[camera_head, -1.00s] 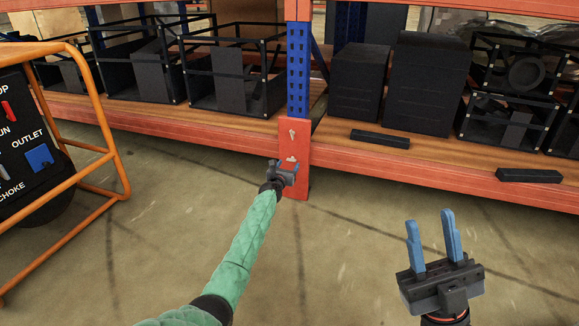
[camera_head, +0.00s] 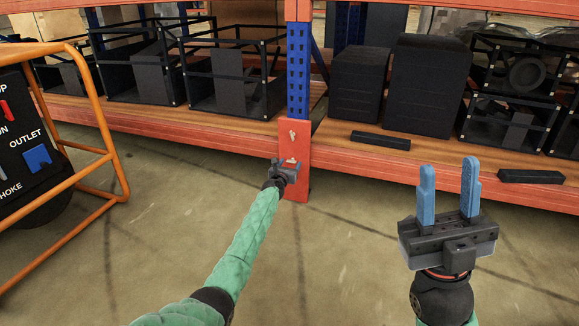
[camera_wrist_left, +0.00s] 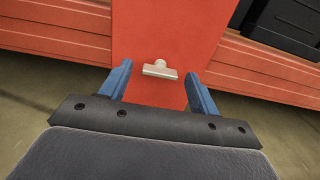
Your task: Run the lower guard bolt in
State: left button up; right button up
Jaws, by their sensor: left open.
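The red post guard (camera_head: 297,185) stands at the foot of the blue rack upright. An upper bolt (camera_head: 292,134) shows on its face. The lower guard bolt (camera_wrist_left: 160,70) is a pale T-shaped piece in the left wrist view, standing out from the red face. My left gripper (camera_head: 290,164) is open at the guard, below the upper bolt. In the wrist view its blue fingers lie on either side of the lower bolt, apart from it; I cannot tell the depth gap. My right gripper (camera_head: 449,168) is open and empty, fingers up, over the floor at the right.
An orange-framed machine (camera_head: 110,150) with a black outlet panel stands at the left. The orange rack beam (camera_head: 400,165) runs across, with black crates (camera_head: 235,80) and dark boxes (camera_head: 425,90) on the shelf. The floor between the arms is clear.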

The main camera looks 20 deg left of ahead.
pick_arm(q)
jog(key=c, duration=1)
